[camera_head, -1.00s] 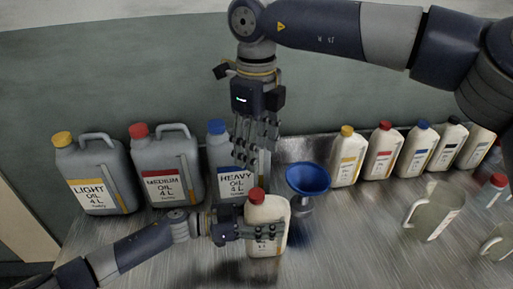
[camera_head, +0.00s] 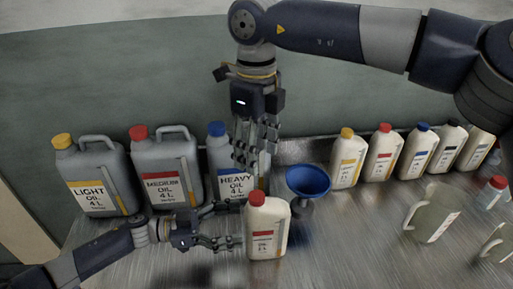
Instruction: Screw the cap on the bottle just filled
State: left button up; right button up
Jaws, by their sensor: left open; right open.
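A cream bottle (camera_head: 267,228) with a red label stands upright on the metal bench, and a red cap (camera_head: 257,197) sits on its top. How tightly the cap is screwed on cannot be seen. My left gripper (camera_head: 232,226) is open just left of the bottle, its fingers pointing at it. My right gripper (camera_head: 254,160) hangs fingers-down above and behind the bottle, open and empty, in front of the heavy oil can.
Grey cans of light (camera_head: 95,180), medium (camera_head: 166,172) and heavy oil (camera_head: 236,184) stand at the back left. A blue funnel (camera_head: 308,180) is right behind the bottle. Several small bottles (camera_head: 382,155) line the back right. A clear jug (camera_head: 434,213) stands at right.

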pick_arm(q)
jog(key=shift+s+a, duration=0.2)
jog(key=shift+a, duration=0.95)
